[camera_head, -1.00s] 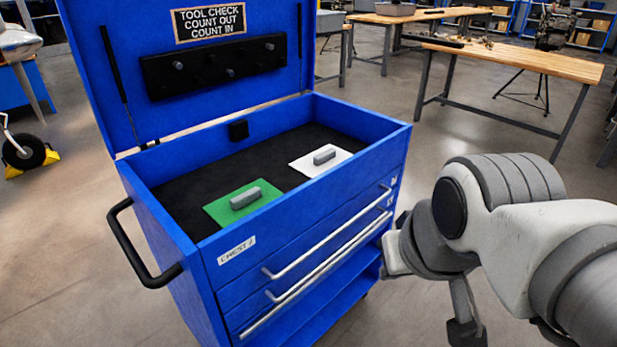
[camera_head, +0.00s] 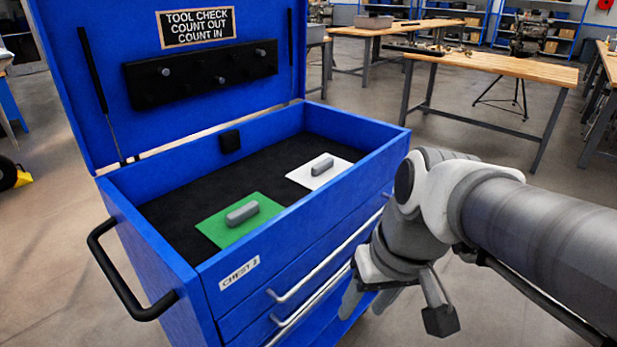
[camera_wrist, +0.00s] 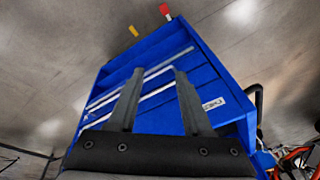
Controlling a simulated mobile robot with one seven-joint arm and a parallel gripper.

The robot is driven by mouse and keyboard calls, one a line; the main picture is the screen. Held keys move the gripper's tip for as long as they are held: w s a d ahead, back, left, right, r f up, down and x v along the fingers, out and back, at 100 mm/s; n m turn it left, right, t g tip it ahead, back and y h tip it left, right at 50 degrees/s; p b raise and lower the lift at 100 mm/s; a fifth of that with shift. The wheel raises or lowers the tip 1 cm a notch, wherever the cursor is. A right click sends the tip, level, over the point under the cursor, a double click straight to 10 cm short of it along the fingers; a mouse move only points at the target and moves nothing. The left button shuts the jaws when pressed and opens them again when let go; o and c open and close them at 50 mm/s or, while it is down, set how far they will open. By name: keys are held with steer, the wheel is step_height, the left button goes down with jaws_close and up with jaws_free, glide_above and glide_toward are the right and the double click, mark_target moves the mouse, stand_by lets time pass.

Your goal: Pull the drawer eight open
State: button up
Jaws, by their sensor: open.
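The blue tool chest (camera_head: 235,285) stands with its lid up. Its front has two long silver bar handles, an upper one (camera_head: 325,262) and a lower one (camera_head: 298,315), both partly behind my arm. The drawers look shut. The drawer number labels are not readable now, so I cannot tell which drawer is eight. My gripper (camera_head: 367,297) is open and empty, low in front of the drawer fronts. In the wrist view its two fingers (camera_wrist: 157,73) point at the chest front, overlapping the handle bars (camera_wrist: 152,92); no contact is clear.
The open top tray holds a green mat (camera_head: 225,233) and a white mat (camera_head: 330,178), each with a grey block. A black side handle (camera_head: 105,265) sticks out at the left. Wooden workbenches (camera_head: 490,68) stand behind at the right. Floor between is clear.

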steer(key=a+f+g+y+b, duration=0.2)
steer(key=a+f+b, duration=0.1)
steer(key=f, duration=0.4)
steer(key=m+t+y+b, duration=1.05)
steer(key=t+b, duration=0.25)
steer(key=t, duration=0.2)
glide_toward(346, 264)
steer(key=b+x, duration=0.1)
steer(key=x, duration=0.2)
steer(key=b+x, duration=0.1)
steer(key=x, duration=0.2)
steer(key=b+x, duration=0.1)
steer(key=x, duration=0.3)
steer(key=shift+f, duration=0.4)
steer(key=shift+c, duration=0.2)
jaws_close()
